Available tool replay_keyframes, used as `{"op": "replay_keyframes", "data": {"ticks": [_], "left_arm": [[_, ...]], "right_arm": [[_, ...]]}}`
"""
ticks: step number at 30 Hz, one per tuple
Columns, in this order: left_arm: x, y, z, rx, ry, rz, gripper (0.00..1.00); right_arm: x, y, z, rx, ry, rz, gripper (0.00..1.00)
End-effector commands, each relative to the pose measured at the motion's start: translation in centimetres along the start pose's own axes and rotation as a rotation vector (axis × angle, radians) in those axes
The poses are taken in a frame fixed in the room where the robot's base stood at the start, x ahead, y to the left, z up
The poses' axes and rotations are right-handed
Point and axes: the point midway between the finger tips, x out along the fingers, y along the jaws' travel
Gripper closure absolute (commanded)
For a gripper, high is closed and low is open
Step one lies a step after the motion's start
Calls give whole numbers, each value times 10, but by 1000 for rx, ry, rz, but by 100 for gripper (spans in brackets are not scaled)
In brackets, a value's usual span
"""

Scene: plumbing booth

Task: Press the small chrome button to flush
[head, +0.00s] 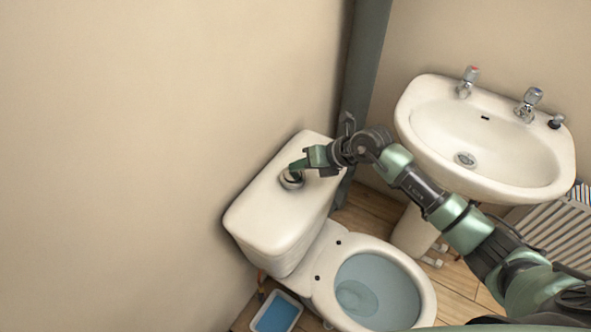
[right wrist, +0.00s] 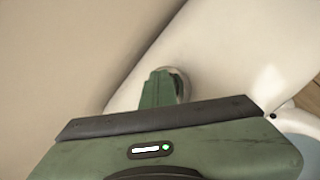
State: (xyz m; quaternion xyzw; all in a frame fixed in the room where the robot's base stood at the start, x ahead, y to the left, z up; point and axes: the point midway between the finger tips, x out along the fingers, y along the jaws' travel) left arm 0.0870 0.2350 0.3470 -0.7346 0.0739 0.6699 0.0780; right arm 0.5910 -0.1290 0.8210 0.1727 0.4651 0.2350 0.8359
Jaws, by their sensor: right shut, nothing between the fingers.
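The toilet's white cistern (head: 270,212) stands against the wall, with a round chrome flush button (head: 289,183) on its lid. My right gripper (head: 294,171) is shut and empty, its fingertips pointing down at the button and covering part of it. In the right wrist view, the shut green fingers (right wrist: 158,82) lie over the left part of the chrome button (right wrist: 184,82). I cannot tell whether the tips touch it or whether it is pressed in. The split between a small and a large part is not clear. My left gripper is not in view.
The open toilet bowl (head: 395,290) holds water in front of the cistern. A white washbasin (head: 490,140) with two taps is on the right. A grey-green pipe or post (head: 366,70) stands behind the cistern. A tray with blue contents (head: 276,312) is on the floor.

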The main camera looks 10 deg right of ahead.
Motion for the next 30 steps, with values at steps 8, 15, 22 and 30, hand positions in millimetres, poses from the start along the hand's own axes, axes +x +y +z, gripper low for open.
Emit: {"op": "replay_keyframes", "data": {"ticks": [8, 15, 22, 30], "left_arm": [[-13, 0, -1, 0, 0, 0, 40], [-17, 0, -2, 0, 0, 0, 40], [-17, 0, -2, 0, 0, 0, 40], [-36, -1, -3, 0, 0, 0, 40]], "right_arm": [[-10, 7, 6, 0, 2, -1, 100], [-13, 10, 9, 0, 1, -1, 100], [-14, 10, 10, 0, 1, 0, 100], [-28, 20, 20, 0, 0, 0, 100]]}}
